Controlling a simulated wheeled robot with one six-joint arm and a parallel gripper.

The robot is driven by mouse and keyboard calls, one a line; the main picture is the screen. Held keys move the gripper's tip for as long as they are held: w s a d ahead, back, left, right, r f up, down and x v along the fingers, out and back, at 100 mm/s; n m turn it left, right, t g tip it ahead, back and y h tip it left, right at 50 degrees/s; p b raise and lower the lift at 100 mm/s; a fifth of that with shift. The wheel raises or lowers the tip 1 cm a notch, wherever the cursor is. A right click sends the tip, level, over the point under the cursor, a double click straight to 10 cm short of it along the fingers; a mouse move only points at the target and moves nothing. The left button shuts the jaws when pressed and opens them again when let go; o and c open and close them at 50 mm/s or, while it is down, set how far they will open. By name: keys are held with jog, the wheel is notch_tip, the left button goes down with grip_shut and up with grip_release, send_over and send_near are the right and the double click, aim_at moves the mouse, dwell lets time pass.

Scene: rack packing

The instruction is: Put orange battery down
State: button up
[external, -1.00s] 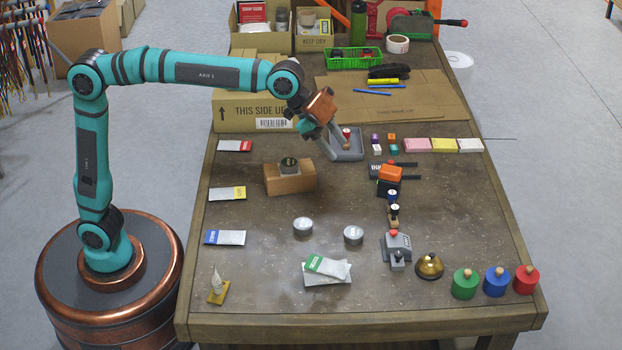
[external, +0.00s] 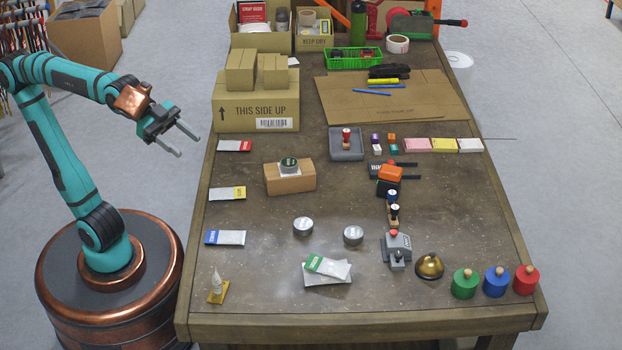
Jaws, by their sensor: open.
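The orange battery (external: 390,173) appears as an orange block on top of a black block (external: 388,188), right of the table's middle. It looks level, but I cannot tell whether it is seated in the black block or only resting on it. My gripper (external: 187,146) is open and empty. It is raised to the left of the table, well apart from the battery.
A grey tray with a red-topped stamp (external: 346,137) lies behind and left of the battery. A wooden block (external: 290,185) carries a round tin. The table (external: 260,275) has clear room at front left.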

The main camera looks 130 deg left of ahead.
jog(key=s+d+f+t+h, duration=0.1)
jog(key=s+d+f+t, duration=0.1)
jog(key=s+d, duration=0.3)
jog(key=s+d+f+m+t+h, duration=0.1)
jog(key=s+d, duration=0.4)
jog(key=s, duration=0.5)
jog(key=shift+s+d+f+t+h, duration=0.15)
jog(key=shift+f+t+h, duration=0.25)
jog(key=shift+t, duration=0.1)
